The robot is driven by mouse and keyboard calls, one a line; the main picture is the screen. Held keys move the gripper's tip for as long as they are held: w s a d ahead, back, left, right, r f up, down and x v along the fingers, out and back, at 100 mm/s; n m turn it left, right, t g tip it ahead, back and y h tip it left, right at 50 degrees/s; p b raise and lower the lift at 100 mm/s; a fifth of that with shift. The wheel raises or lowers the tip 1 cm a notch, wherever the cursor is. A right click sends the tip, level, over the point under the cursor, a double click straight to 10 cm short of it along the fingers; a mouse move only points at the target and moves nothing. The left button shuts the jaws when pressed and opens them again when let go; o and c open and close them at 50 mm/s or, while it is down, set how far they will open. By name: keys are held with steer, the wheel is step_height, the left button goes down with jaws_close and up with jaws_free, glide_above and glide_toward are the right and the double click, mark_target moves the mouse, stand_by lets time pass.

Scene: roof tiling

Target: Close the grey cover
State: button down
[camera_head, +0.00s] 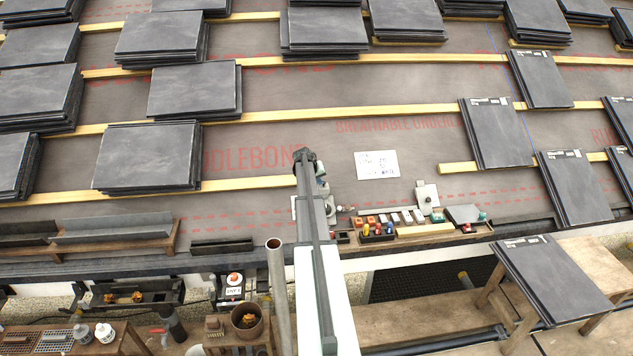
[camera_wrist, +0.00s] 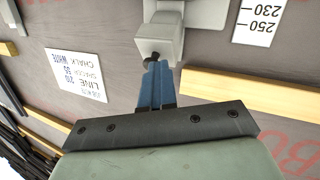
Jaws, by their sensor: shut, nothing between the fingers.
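No piece is plainly marked as the grey cover. A light grey block with a rounded hood (camera_wrist: 185,18) is at the top of the wrist view and fits the colour; I cannot tell its hinge or how far open it is. In the head view my arm largely hides that spot. My gripper (camera_wrist: 155,66) is shut, its blue fingers together with nothing held. The fingertips are right at a small dark knob below the block's front; I cannot tell whether they touch. A dark grey tilted panel (camera_head: 465,214) is at the right end of the eaves row.
Slate stacks (camera_head: 147,156) sit on wooden battens (camera_head: 250,185) around me. A white note card (camera_head: 376,164) lies on the underlay. Coloured small parts (camera_head: 378,231) stand in a row along the eaves.

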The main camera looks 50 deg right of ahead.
steer(key=w+a+r, duration=0.2)
steer(key=a+r, duration=0.6)
steer(key=r, duration=0.1)
steer(key=shift+a+r, duration=0.25)
steer(key=shift+a, duration=0.05)
